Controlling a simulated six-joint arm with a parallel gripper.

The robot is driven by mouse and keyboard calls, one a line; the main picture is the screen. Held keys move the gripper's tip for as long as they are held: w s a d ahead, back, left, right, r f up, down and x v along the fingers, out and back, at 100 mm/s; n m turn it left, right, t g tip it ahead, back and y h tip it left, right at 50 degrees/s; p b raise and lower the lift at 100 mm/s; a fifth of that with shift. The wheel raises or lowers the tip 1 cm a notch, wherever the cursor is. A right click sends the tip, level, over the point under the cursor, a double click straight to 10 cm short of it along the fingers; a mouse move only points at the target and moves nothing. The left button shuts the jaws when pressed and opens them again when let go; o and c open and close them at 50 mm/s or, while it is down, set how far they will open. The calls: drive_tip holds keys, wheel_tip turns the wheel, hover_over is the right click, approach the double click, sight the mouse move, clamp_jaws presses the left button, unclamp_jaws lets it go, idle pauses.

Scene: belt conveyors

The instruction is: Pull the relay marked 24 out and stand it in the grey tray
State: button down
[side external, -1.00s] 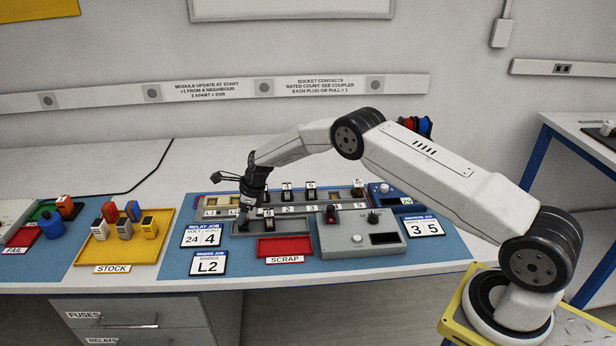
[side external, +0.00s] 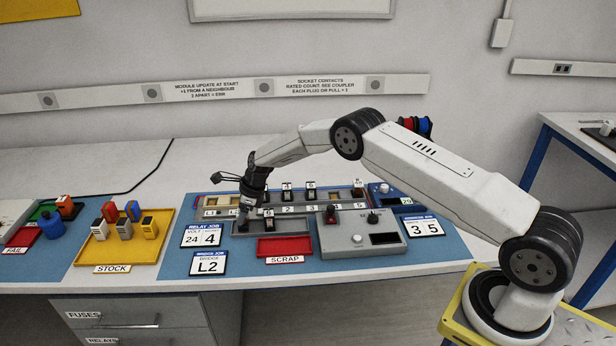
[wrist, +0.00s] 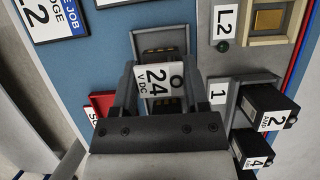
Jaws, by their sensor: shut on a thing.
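The relay marked 24 V DC (wrist: 158,80) is between the fingers of my gripper (side external: 244,222), its white label facing the wrist camera. My gripper (wrist: 157,88) is shut on it. The relay is at the left end of the grey tray (side external: 294,225). The tray's rim (wrist: 134,46) shows around dark recesses in the wrist view. The relay's lower end is hidden, so I cannot tell whether it touches the tray floor.
The red scrap tray (side external: 284,247) lies in front of the grey tray. Behind is a socket row with several dark modules (side external: 310,192); modules marked 2 (wrist: 264,107) and 4 (wrist: 252,150) stand close by. A grey control box (side external: 365,238) is to the right.

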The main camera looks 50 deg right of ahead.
drive_tip(key=shift+f, duration=0.35)
idle(0.3)
unclamp_jaws()
drive_tip(key=shift+r, duration=0.2)
idle(0.3)
drive_tip(key=shift+r, duration=3.55)
